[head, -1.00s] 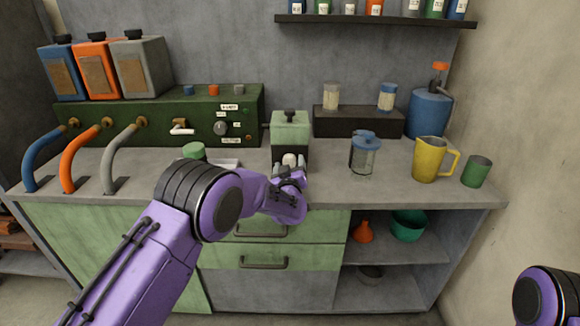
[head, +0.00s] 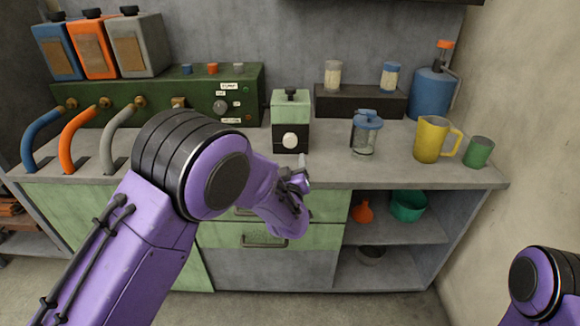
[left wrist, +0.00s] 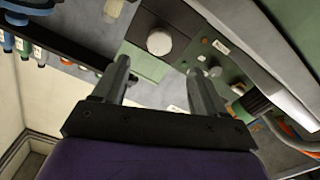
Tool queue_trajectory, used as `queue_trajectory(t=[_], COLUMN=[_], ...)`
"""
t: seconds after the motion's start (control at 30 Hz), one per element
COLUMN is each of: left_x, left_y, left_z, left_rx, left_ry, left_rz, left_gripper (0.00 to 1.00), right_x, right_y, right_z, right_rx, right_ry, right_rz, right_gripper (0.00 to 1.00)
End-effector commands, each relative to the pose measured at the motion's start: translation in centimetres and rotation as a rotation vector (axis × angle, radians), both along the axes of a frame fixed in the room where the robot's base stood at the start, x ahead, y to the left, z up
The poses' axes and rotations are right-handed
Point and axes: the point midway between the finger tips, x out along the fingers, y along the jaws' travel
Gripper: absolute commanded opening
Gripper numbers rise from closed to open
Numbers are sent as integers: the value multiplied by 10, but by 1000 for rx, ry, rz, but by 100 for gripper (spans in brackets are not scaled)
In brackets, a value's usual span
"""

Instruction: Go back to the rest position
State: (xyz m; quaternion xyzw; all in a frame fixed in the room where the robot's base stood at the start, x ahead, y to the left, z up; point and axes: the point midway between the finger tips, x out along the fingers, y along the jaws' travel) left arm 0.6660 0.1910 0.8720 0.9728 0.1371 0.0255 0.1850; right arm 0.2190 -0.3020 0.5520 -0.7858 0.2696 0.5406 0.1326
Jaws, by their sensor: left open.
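My left gripper (head: 299,180) is in front of the counter's front edge, near the green drawers. It also shows in the left wrist view (left wrist: 163,88), with its two fingers well apart and nothing between them. A green and black machine with a round white knob (head: 290,140) stands on the counter beyond the gripper. The same machine shows in the left wrist view behind the fingers, with its white knob (left wrist: 159,41). My right gripper is out of the picture; only a part of my right arm shows at the lower right.
The counter (head: 325,172) holds a blue-lidded jar (head: 365,138), a yellow jug (head: 431,140), a green cup (head: 479,152) and a blue canister (head: 430,95). Curved hoses (head: 78,142) stand at the left. Open shelves (head: 390,236) below hold a funnel and bowls. The floor in front is clear.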

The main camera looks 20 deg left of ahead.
Motion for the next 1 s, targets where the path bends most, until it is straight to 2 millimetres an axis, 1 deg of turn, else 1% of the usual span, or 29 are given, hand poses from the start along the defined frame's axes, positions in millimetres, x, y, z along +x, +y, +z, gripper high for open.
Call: queue_trajectory(t=[0.2, 0.27, 0.37, 0.4, 0.47, 0.5, 0.57, 0.6, 0.67, 0.7, 0.77, 0.8, 0.9, 1.0], left_x=[0, -10, -43, -61, -93, -118, -157, -186, -233, -265, -313, -343, -403, -437], left_y=[-1, 0, 19, 28, 41, 50, 62, 70, 80, 86, 94, 98, 106, 110], left_z=[-1, -17, -65, -90, -128, -153, -187, -208, -235, -251, -269, -278, -291, -299], left_rx=[-19, -23, -24, -29, -37, -42, -54, -63, -79, -88, -103, -111, -127, -138], left_ry=[-2, 42, 172, 240, 350, 425, 540, 619, 737, 817, 930, 1000, 1136, 1211], left_rz=[-7, -27, -37, -35, -29, -25, -15, -7, 8, 18, 35, 47, 77, 104], left_gripper=[72, 72, 72, 72, 72, 72, 72, 72, 72, 72, 72, 72, 72, 72], right_x=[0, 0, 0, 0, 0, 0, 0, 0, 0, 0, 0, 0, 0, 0], right_y=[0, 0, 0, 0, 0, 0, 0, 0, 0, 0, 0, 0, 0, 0], right_z=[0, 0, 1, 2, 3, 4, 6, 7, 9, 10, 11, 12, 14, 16], right_rx=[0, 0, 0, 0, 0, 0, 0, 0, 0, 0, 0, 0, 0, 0], right_ry=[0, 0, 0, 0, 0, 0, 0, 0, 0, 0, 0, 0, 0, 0], right_rz=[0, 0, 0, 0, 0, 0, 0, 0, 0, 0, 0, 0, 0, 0], right_gripper=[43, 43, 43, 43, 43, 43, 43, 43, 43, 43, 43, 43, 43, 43])
